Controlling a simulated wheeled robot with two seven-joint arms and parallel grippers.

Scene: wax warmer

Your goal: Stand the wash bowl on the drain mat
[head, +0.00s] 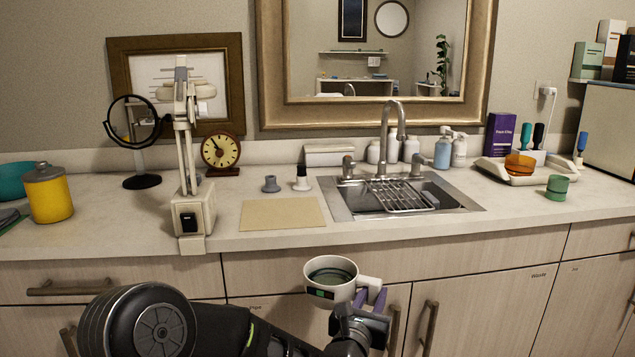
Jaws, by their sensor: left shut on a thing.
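A round white bowl with a side handle, which I take as the wash bowl (319,290), is held up in front of the counter's front edge. It is roughly upright, its inside looks dark green, and a small dark panel marks its side. My left gripper (371,296), with purple fingers, is shut on its handle. A flat tan mat, which I take as the drain mat (283,213), lies bare on the counter left of the sink, beyond and above the bowl in the picture. My right gripper is not in view.
A sink (455,197) with a wire rack (402,196) and faucet (394,120) lies right of the mat. A beige jointed stand (194,213) is on its left. Two small grey and dark pieces (271,184) stand behind it. A yellow canister (49,195) is far left.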

